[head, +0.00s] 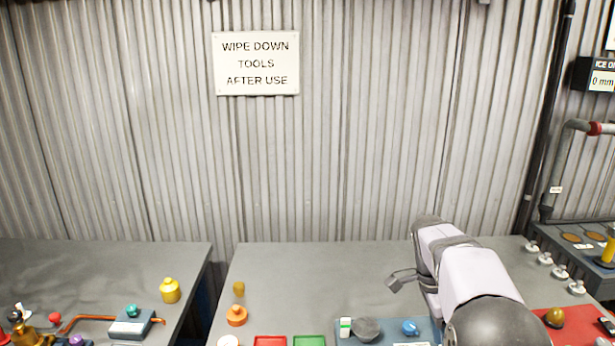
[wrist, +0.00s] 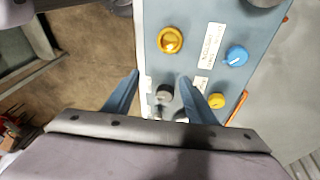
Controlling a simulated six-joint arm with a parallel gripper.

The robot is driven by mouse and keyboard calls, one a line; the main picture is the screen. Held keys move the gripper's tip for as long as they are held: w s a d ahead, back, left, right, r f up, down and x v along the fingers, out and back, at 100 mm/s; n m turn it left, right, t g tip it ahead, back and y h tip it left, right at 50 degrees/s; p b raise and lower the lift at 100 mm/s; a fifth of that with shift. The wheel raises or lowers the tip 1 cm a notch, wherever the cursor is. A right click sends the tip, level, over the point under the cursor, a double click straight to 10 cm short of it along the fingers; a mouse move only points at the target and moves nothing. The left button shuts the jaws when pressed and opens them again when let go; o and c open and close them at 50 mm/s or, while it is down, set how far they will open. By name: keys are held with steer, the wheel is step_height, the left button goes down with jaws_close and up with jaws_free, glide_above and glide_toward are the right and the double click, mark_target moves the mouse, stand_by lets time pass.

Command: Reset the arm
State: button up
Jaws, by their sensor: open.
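My gripper (wrist: 158,76) shows in the wrist view as two blue fingers, spread apart with nothing held between them. Beyond the fingers is a blue-grey panel (wrist: 195,15). A dark grey knob (wrist: 164,92) on the panel appears between the fingers; I cannot tell the distance to it. My arm (head: 465,265) reaches over the right part of the middle bench in the head view. I cannot make out the fingers clearly there.
The panel carries a yellow knob (wrist: 170,40), a blue knob (wrist: 236,55) and another yellow knob (wrist: 217,100). The middle bench (head: 320,270) holds an orange object (head: 236,315), a red tray (head: 270,340) and a green tray (head: 309,340). Its back middle is clear.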

steer(key=s+a+f+n+t+y+p, duration=0.1)
steer(key=s+a+f+n, duration=0.2)
steer(key=s+a+n, duration=0.4)
steer(key=s+a+f+n+y+p, duration=0.1)
steer(key=s+a+f+n+p, duration=0.1)
steer(key=s+a+f+n, duration=0.2)
steer(key=s+a+n, duration=0.3)
steer(key=s+n, duration=0.5)
steer(key=shift+a+t+y, duration=0.25)
steer(key=shift+t+y, duration=0.05)
steer(key=shift+t, duration=0.1)
steer(key=shift+w, duration=0.1)
steer(key=w+d+r+m+y+p, duration=0.2)
steer(key=w+d+r+m, duration=0.3)
steer(key=w+d+m, duration=0.7)
steer(key=w+d+r+m+t+y, duration=0.1)
steer(key=w+d+r+m, duration=0.15)
steer(key=d+m, duration=0.35)
steer(key=w+d+r+m+t+y, duration=0.1)
steer(key=w+d+m, duration=0.25)
steer(key=d, duration=0.45)
steer(key=shift+m, duration=0.45)
steer(key=shift+s+p+x, duration=0.2)
steer(key=shift+p+x, duration=0.3)
steer(key=shift+x, duration=1.35)
steer(key=shift+s+p+x, duration=0.15)
steer(key=shift+p+x, duration=0.3)
steer(key=shift+x, duration=1.35)
steer(key=shift+d+f, duration=0.1)
